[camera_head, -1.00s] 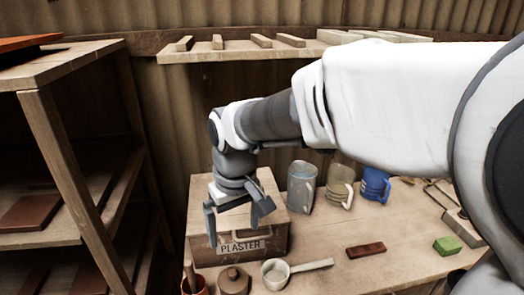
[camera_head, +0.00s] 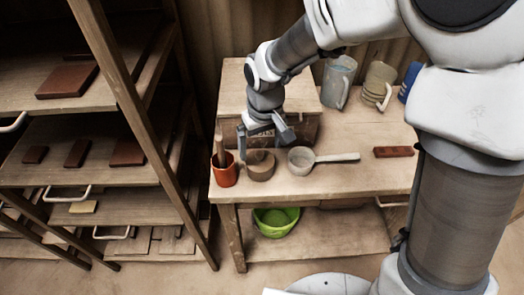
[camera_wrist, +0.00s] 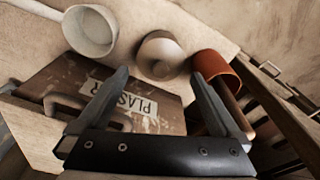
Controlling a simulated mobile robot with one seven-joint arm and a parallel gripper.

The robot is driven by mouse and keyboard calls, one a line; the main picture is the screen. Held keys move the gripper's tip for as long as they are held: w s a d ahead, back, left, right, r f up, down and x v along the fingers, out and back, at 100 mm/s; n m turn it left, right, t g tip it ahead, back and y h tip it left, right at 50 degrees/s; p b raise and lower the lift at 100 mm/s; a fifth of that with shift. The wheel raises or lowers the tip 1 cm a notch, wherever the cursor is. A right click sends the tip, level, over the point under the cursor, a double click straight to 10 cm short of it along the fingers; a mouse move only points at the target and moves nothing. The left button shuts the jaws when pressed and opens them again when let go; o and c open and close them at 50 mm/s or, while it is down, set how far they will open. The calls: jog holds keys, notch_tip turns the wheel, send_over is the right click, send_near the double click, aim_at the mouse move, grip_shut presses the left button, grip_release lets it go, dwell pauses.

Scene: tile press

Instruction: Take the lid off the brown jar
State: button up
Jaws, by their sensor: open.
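The brown jar (camera_head: 261,172) is small and round and stands near the front edge of the table. Its lid (camera_head: 259,157) is on top, with a small knob. In the wrist view the jar (camera_wrist: 161,56) is beyond the fingertips, near the top middle. My gripper (camera_head: 265,136) is open and empty, behind and above the jar, in front of the plaster box. In the wrist view its two fingers (camera_wrist: 162,75) are spread wide with the labelled box between and below them. The fingers appear apart from the jar.
An orange pot (camera_head: 225,177) with a wooden handle in it stands close left of the jar. A white ladle (camera_head: 301,162) lies close right. The plaster box (camera_head: 228,105) is behind. Mugs (camera_head: 378,85) and a red-brown block (camera_head: 393,152) are further right. A wooden rack (camera_head: 125,105) stands left.

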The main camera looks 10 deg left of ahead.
aim_at(260, 153)
jog(key=f, duration=0.3)
jog(key=shift+w+a+f, duration=0.15)
jog(key=shift+w+f, duration=0.05)
jog(key=shift+f, duration=0.1)
jog(key=shift+c, duration=0.2)
jog(key=c, duration=1)
jog(key=shift+o, duration=0.2)
jog(key=shift+r, duration=0.1)
